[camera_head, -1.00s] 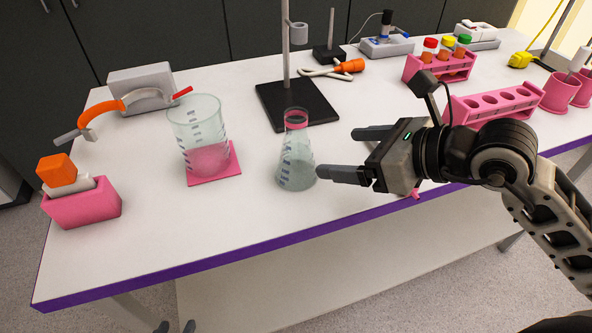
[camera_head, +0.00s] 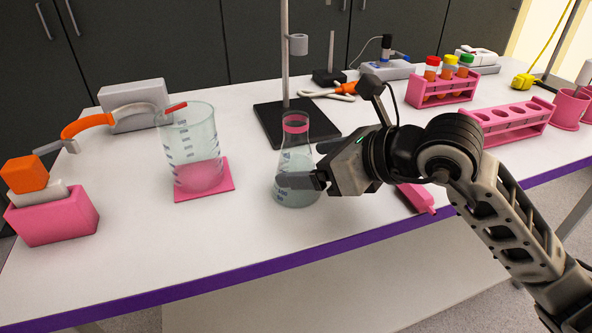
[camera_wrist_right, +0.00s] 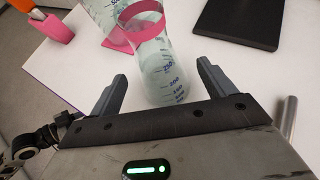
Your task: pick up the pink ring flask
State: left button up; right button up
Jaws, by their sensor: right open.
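The pink ring flask (camera_head: 296,168) is a clear conical flask with a pink band at its neck and some pale liquid. It stands upright on the white table, near the middle of the head view. My right gripper (camera_head: 300,165) is open at the flask, one finger in front of its lower body in the head view. In the right wrist view the flask (camera_wrist_right: 158,65) stands between and just beyond the two open fingers (camera_wrist_right: 160,90). I cannot tell whether a finger touches it. My left gripper is not in view.
A beaker (camera_head: 192,140) stands on a pink mat (camera_head: 222,186) left of the flask. A stand's black base (camera_head: 265,122) lies behind it. Pink racks (camera_head: 510,124) are at right. A pink item (camera_head: 418,199) lies under my right arm, near the purple table edge.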

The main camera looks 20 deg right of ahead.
aim_at(309, 161)
jog(key=shift+x, duration=1.9)
jog(key=c, duration=1.2)
jog(key=shift+c, duration=0.2)
jog(key=shift+r, duration=0.2)
